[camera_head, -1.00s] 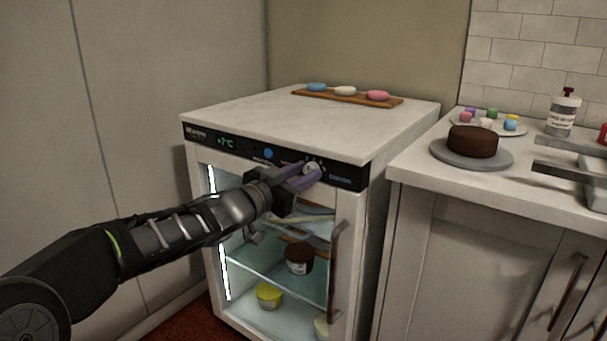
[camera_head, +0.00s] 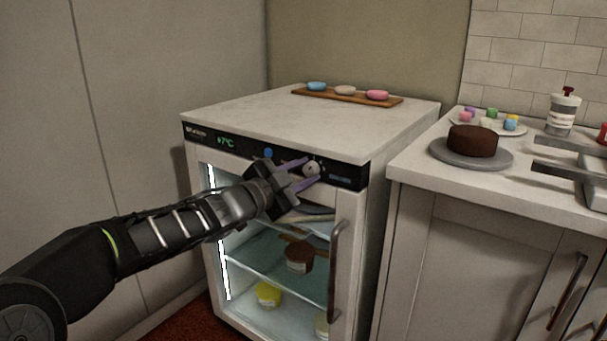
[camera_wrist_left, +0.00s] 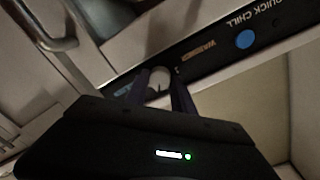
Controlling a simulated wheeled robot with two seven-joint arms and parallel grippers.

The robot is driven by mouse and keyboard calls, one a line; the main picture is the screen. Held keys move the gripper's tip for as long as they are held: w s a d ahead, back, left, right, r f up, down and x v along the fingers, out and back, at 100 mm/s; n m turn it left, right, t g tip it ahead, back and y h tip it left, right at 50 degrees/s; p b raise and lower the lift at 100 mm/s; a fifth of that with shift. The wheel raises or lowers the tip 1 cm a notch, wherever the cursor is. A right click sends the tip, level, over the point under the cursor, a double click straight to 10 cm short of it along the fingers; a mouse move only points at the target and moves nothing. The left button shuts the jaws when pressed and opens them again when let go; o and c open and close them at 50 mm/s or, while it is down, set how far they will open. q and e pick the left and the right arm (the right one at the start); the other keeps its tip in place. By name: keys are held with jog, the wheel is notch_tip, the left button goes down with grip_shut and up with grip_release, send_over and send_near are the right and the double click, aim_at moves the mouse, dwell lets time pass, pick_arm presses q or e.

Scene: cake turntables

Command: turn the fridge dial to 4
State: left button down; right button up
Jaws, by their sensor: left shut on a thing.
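The fridge (camera_head: 350,230) has a black control strip (camera_head: 345,178) along its top front, with a green display reading about +7°C (camera_head: 225,142). The dial (camera_head: 311,169) is a small pale round knob toward the right of the strip. My left gripper (camera_head: 305,173) has its purple fingers on either side of the dial, shut on it. In the left wrist view the dial (camera_wrist_left: 158,77) sits between the fingertips. The dial's numbers are too small to read. My right gripper is not in view.
A blue button (camera_head: 268,153) is left of the dial; it also shows beside "QUICK CHILL" in the wrist view (camera_wrist_left: 244,39). The fridge's glass door has a vertical handle (camera_head: 335,270) below. A counter (camera_head: 410,170) with a chocolate cake (camera_head: 472,141) stands at the right.

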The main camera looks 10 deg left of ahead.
pick_arm(q)
jog(key=shift+m, duration=0.7)
jog(key=c, duration=1.1)
grip_release()
jog(key=shift+r, duration=0.1)
